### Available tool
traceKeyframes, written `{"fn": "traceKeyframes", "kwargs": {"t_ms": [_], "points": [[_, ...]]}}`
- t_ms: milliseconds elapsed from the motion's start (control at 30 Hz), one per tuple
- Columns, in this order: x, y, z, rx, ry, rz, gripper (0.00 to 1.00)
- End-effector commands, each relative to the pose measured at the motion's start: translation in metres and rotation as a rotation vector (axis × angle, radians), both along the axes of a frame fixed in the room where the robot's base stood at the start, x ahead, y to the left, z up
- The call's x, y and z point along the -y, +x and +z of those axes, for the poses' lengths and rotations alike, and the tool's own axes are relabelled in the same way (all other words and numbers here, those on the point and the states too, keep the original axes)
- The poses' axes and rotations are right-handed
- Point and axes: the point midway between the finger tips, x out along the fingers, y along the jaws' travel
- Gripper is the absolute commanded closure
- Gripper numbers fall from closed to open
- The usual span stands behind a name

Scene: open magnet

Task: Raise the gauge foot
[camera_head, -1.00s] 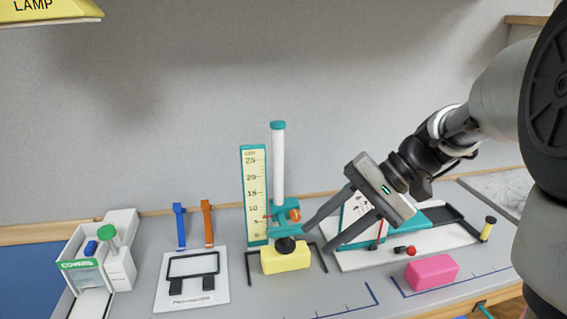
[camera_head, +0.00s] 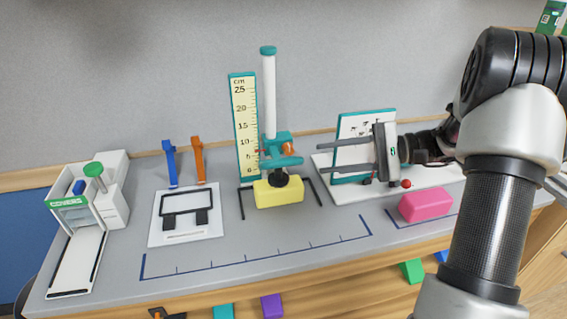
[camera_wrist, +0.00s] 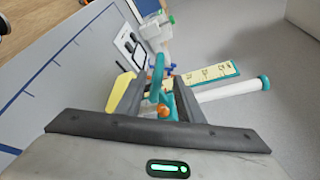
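The height gauge has a white post (camera_head: 269,98) with a teal cap and a yellow centimetre scale (camera_head: 244,125) beside it. Its teal carriage (camera_head: 285,161) carries an orange knob (camera_head: 286,148) and sits low on the post. The black gauge foot (camera_head: 280,180) is at the top of the yellow block (camera_head: 279,194), seemingly touching it. My gripper (camera_head: 313,158) is open and level, its fingers pointing left, just right of the carriage. In the wrist view, the teal carriage (camera_wrist: 157,72) and orange knob (camera_wrist: 165,112) appear between the open fingers (camera_wrist: 153,88). The foot is hidden there.
A white-and-teal board (camera_head: 352,160) stands behind my gripper. A pink block (camera_head: 427,204) and a red ball (camera_head: 406,183) lie at the right. Blue and orange stands (camera_head: 198,160), a white framed plate (camera_head: 187,230) and a white dispenser (camera_head: 107,190) are left. The front bench is clear.

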Motion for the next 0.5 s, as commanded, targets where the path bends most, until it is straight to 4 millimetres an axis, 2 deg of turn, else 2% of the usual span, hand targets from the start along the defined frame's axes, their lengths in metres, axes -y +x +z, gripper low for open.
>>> {"fn": "traceKeyframes", "kwargs": {"t_ms": [33, 300, 500], "points": [[-0.013, 0.001, -0.002, -0.002, 0.001, 0.004, 0.66], [-0.069, 0.008, -0.015, -0.001, -0.001, 0.004, 0.66], [-0.098, 0.012, -0.022, -0.002, -0.002, 0.002, 0.66]]}}
